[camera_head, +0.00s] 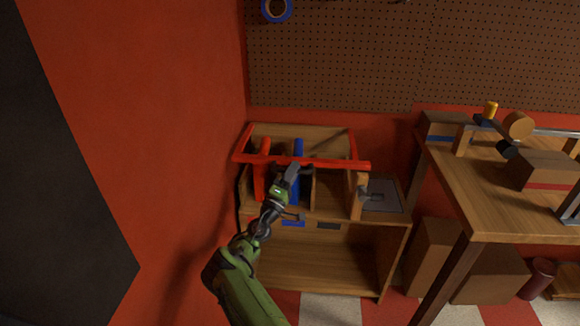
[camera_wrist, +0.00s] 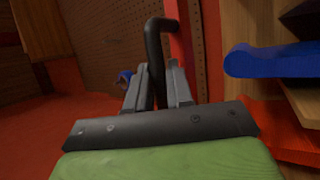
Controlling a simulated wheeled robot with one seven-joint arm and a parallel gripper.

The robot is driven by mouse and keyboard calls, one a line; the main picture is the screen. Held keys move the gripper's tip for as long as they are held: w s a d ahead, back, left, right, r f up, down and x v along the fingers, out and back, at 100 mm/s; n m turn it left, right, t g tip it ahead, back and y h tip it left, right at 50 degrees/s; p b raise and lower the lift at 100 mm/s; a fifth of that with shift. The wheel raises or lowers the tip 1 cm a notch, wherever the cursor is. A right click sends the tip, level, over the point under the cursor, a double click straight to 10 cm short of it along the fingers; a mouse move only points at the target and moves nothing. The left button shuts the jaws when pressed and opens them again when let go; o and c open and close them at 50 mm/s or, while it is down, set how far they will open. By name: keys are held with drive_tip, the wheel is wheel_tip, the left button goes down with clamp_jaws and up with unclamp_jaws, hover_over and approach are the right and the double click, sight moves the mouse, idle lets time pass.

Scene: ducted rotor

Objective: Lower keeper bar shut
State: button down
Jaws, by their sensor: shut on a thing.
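The red keeper bar (camera_head: 320,163) runs across the front of the wooden stand, with side arms reaching back along the stand's top. My gripper (camera_head: 292,173) is at the middle of this bar, in front of the stand. In the wrist view my gripper (camera_wrist: 158,80) is shut on a black bent handle (camera_wrist: 155,35), which stands up between the fingers. A red length (camera_wrist: 183,45), probably the bar, passes close behind the handle. The join between handle and bar is hidden. The gripper covers part of the bar in the head view.
A blue upright (camera_head: 298,150) and a red upright (camera_head: 261,180) stand in the stand (camera_head: 327,275). A wooden post (camera_head: 357,195) and a grey plate (camera_head: 385,196) are at its right. A red wall (camera_head: 150,130) is close on the left; a cluttered workbench (camera_head: 470,195) stands right.

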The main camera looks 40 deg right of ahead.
drive_tip(key=shift+f, duration=0.8)
drive_tip(key=c, duration=1.1)
unclamp_jaws()
drive_tip(key=shift+w+d+f, duration=0.1)
drive_tip(key=shift+w+d, duration=0.05)
drive_tip(key=p+v, duration=0.2)
drive_tip(key=v, duration=1.3)
drive_tip(key=shift+a+f, duration=0.25)
drive_tip(key=shift+f, duration=0.05)
